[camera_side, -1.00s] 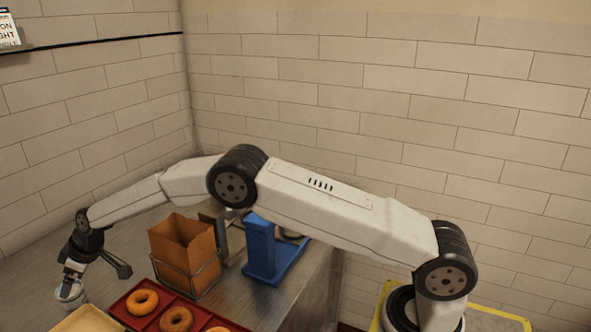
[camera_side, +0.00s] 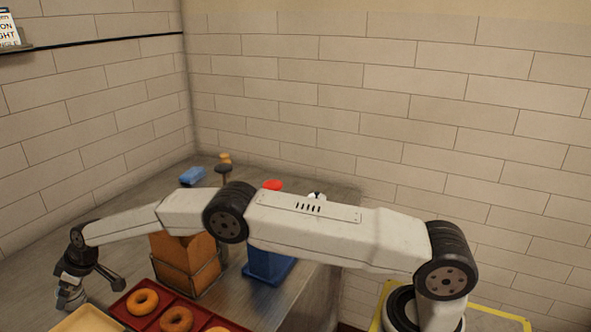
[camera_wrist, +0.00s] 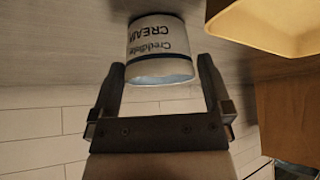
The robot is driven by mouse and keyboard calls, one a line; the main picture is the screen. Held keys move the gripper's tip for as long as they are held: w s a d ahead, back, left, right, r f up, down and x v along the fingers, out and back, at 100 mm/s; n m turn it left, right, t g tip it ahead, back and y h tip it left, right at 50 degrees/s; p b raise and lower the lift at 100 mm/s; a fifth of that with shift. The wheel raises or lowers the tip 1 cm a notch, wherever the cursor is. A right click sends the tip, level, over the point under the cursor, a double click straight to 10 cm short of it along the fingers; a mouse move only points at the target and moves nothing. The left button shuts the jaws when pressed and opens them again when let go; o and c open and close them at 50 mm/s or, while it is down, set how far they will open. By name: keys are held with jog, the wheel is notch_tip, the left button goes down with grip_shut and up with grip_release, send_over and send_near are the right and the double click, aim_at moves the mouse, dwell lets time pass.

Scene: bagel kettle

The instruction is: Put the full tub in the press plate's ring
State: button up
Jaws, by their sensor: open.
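A white tub with "CREAM" lettering and dark bands (camera_wrist: 155,48) shows in the wrist view, between and just beyond my finger tips. My gripper (camera_wrist: 160,66) is open, with one finger on each side of the tub; whether they touch it I cannot tell. In the side view my gripper (camera_side: 70,290) is low at the lower left, and the tub there is mostly hidden by it. A blue stand (camera_side: 268,266), possibly the press, is partly behind my arm. I cannot make out the press plate's ring.
A brown paper bag (camera_side: 186,262) in a wire holder stands between my gripper and the blue stand. A red tray (camera_side: 160,322) with several bagels and a tan tray (camera_side: 88,321) lie at the front. A blue item (camera_side: 192,175) is at the back.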

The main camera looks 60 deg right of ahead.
jog(key=shift+w+a+f, duration=0.1)
jog(key=shift+f, duration=0.2)
dwell(0.4)
jog(key=c, duration=1.2)
jog(key=shift+r, duration=0.2)
